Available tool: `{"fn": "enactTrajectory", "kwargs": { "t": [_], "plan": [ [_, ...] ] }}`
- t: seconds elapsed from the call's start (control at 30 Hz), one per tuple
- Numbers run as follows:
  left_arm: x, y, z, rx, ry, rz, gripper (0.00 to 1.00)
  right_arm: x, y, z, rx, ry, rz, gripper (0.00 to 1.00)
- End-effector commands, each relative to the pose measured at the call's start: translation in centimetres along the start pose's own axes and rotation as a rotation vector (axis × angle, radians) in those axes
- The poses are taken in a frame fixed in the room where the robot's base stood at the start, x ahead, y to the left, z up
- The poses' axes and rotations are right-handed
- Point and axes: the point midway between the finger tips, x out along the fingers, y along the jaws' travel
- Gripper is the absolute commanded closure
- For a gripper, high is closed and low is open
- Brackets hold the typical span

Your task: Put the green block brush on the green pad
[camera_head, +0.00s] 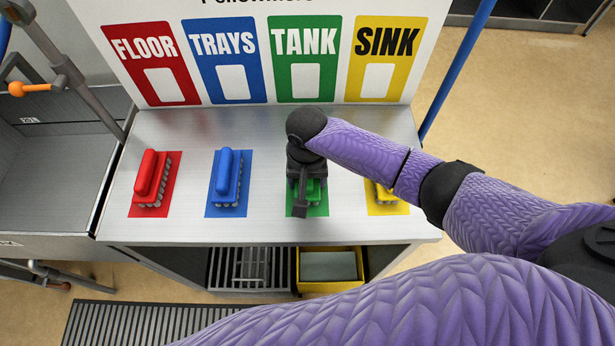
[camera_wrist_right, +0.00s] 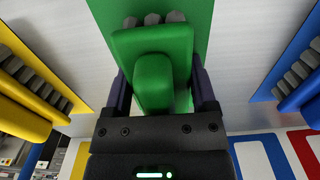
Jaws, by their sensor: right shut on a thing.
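The green block brush (camera_head: 314,191) is at the green pad (camera_head: 318,209), mostly hidden under my right gripper (camera_head: 304,184) in the head view. In the right wrist view, the fingers of my right gripper (camera_wrist_right: 160,92) are on both sides of the handle of the green brush (camera_wrist_right: 152,45), shut on it. Grey bristles show at the brush's far edge, with the green pad (camera_wrist_right: 200,18) behind them. I cannot tell whether the bristles touch the pad. My left gripper is not in view.
A red brush (camera_head: 147,176) on a red pad and a blue brush (camera_head: 226,177) on a blue pad stand left of it. A yellow brush (camera_head: 384,193) on a yellow pad stands right, close under my forearm. The labelled board (camera_head: 262,15) rises behind the metal table (camera_head: 195,126).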

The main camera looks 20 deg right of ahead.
Motion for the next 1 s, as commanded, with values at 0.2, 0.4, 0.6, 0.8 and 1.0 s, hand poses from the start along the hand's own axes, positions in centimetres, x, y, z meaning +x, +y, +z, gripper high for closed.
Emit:
{"fn": "enactTrajectory", "kwargs": {
  "t": [0.2, 0.4, 0.6, 0.8, 1.0],
  "plan": [
    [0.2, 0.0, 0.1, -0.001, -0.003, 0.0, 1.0, 0.9, 0.2, 0.4, 0.001, -0.012, 0.006, 0.02],
    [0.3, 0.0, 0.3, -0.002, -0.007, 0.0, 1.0, 1.1, 0.3, 0.5, 0.001, -0.015, 0.011, 0.0],
    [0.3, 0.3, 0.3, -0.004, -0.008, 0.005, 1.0, 1.1, 0.4, 0.5, 0.0, -0.015, 0.013, 0.0],
    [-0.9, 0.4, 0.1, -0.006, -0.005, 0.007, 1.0, -1.7, 0.3, 0.4, 0.0, -0.013, 0.012, 0.0],
    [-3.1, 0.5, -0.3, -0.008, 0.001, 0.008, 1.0, -8.0, 0.1, 0.2, 0.0, -0.007, 0.005, 0.0]
  ]
}}
